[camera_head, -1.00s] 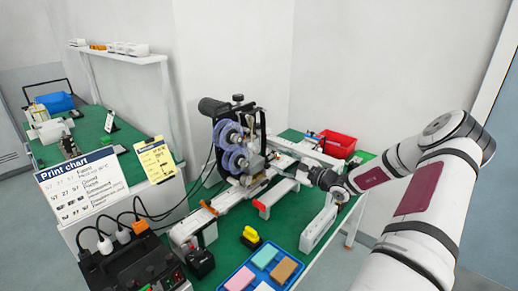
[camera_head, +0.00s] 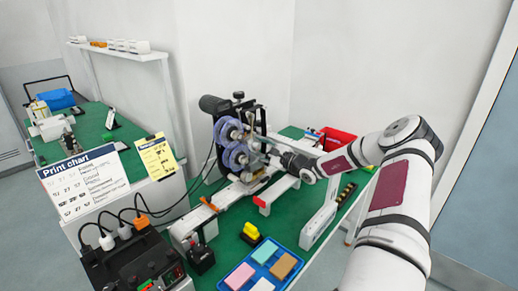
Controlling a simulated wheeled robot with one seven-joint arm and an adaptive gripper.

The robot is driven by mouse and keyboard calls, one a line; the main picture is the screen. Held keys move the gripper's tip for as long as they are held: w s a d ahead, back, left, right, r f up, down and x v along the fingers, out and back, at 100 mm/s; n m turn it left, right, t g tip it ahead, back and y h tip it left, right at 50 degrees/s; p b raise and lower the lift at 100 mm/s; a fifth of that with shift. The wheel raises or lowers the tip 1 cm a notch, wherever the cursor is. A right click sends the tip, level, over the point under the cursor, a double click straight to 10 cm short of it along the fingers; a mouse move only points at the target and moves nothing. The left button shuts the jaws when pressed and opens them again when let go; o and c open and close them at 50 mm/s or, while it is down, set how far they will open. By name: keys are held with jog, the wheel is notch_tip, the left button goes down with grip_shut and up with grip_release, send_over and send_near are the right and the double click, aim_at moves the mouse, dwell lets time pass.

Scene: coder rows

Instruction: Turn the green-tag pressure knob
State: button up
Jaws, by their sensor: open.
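The coder machine (camera_head: 236,135), with two purple-blue reels and dark parts, stands on the far part of the green-topped table. My gripper (camera_head: 272,155) is at the machine's right side, close to the reels and the metal parts below them. Its fingers are small and partly lost against the machine. I cannot tell whether it touches anything. I cannot make out a green tag or the pressure knob. A black knob (camera_head: 239,95) shows on top of the machine, but its tag colour is not visible.
A blue tray (camera_head: 243,276) with coloured blocks and a yellow-and-black item (camera_head: 251,233) are at the table's front. A red bin (camera_head: 337,138) is behind my arm. A black control box (camera_head: 135,262) with cables is at front left. A print chart (camera_head: 84,183) stands left.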

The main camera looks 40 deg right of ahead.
grip_shut()
jog(key=shift+m+p, duration=0.3)
jog(key=shift+m, duration=1.7)
grip_release()
jog(key=shift+r, duration=0.1)
jog(key=s+d, duration=0.1)
jog(key=s, duration=1.1)
jog(key=shift+d, duration=0.35)
